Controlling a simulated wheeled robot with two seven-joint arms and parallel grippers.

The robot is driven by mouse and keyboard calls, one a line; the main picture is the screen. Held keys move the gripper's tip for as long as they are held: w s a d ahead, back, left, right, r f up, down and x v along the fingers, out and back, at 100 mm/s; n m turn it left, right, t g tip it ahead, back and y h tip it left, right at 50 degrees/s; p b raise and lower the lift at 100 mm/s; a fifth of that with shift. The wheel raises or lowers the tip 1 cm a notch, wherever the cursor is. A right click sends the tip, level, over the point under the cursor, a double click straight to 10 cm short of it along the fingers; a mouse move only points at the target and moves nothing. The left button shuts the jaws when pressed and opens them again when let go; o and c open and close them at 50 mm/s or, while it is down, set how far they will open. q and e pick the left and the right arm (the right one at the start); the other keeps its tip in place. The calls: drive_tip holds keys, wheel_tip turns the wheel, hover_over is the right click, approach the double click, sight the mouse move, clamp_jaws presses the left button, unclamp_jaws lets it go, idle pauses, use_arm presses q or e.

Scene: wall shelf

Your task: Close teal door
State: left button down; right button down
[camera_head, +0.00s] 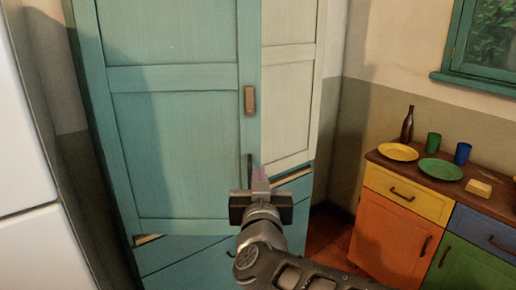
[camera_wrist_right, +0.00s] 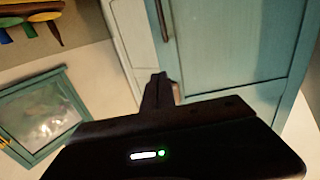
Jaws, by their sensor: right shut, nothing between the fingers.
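The teal door (camera_head: 175,140) is a tall panelled cabinet door in the left half of the head view. It hangs beside a cream door (camera_head: 288,90), and its right edge overlaps that door's left side. A brown plate (camera_head: 249,100) sits near its right edge, with a dark upright handle (camera_head: 250,166) below. My right gripper (camera_head: 259,178) has its fingers together in front of the door's lower right edge; I cannot tell whether they touch it. In the right wrist view the teal door (camera_wrist_right: 240,40) lies beyond the shut fingers (camera_wrist_right: 160,88). My left gripper is out of view.
Wooden edges show below both doors, above a teal lower front (camera_head: 190,262). At right, a low counter (camera_head: 480,200) with colourful fronts holds plates, cups, a dark bottle (camera_head: 407,125) and a yellow block (camera_head: 478,188). A white surface (camera_head: 25,130) stands at far left.

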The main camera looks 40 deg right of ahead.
drive_tip(key=p, duration=0.6)
approach(258, 143)
drive_tip(key=x, duration=0.6)
drive_tip(key=shift+w+d, duration=0.2)
drive_tip(key=shift+w, duration=0.15)
